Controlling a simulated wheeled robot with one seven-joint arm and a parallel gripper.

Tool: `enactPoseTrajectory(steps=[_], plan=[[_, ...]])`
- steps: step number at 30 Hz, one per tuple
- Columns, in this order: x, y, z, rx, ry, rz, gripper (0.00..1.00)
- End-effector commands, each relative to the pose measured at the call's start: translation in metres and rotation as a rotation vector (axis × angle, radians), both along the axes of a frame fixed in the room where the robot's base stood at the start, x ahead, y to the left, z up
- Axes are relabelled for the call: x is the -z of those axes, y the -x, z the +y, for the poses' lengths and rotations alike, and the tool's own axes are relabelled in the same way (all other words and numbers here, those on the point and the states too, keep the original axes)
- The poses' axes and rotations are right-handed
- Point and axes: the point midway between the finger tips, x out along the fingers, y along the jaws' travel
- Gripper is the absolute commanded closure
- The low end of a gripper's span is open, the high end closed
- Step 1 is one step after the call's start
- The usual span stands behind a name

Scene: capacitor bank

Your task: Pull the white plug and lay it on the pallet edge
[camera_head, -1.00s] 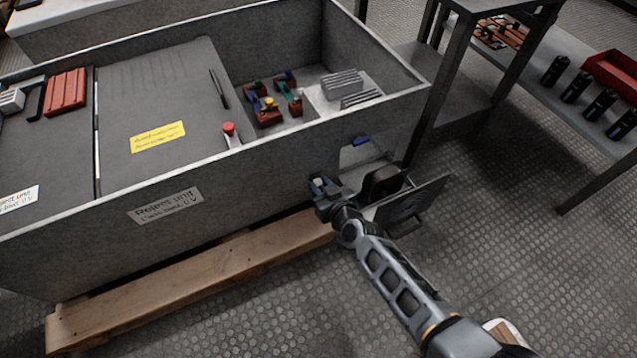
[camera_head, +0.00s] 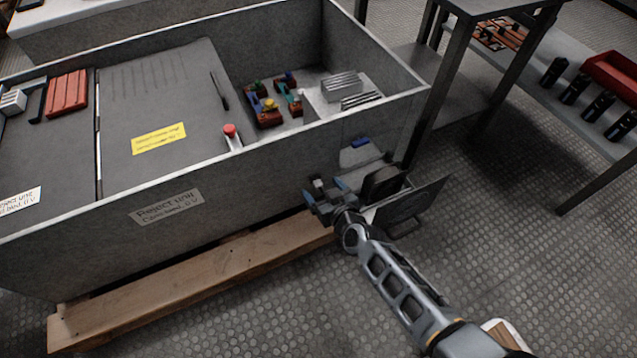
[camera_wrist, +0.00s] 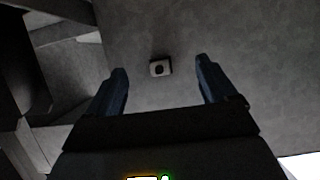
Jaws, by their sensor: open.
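The white plug (camera_wrist: 160,68) is a small pale square with a dark centre on the grey wall in the wrist view. It lies between my two blue fingertips in that picture, with clear space on both sides. A small pale spot by the fingers in the head view (camera_head: 318,183) looks like the same plug. My gripper (camera_head: 323,190) is open and empty, close to the outer wall of the grey box (camera_head: 100,235). I cannot tell the remaining distance to the plug. The wooden pallet (camera_head: 200,285) sticks out below the box, and its front edge is bare.
An open hatch door (camera_head: 415,205) stands out from the box just right of my gripper, beside a wall opening. A dark metal table (camera_head: 470,105) and a shelf with black cylinders (camera_head: 575,88) stand to the right. The floor in front is clear.

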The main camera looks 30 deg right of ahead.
Motion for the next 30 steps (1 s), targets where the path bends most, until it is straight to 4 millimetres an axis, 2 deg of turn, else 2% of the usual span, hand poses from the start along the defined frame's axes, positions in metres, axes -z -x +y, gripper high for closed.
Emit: enactPoseTrajectory(steps=[4,12,24,28,30], plan=[[-0.014,0.023,0.000,-0.002,0.001,0.003,0.15],[-0.026,0.056,0.000,-0.001,0.001,0.002,0.15],[-0.026,0.061,0.000,-0.001,-0.001,0.000,0.15],[-0.027,0.066,-0.001,0.001,0.001,0.000,0.27],[-0.027,0.076,-0.005,0.000,0.007,-0.001,0.34]])
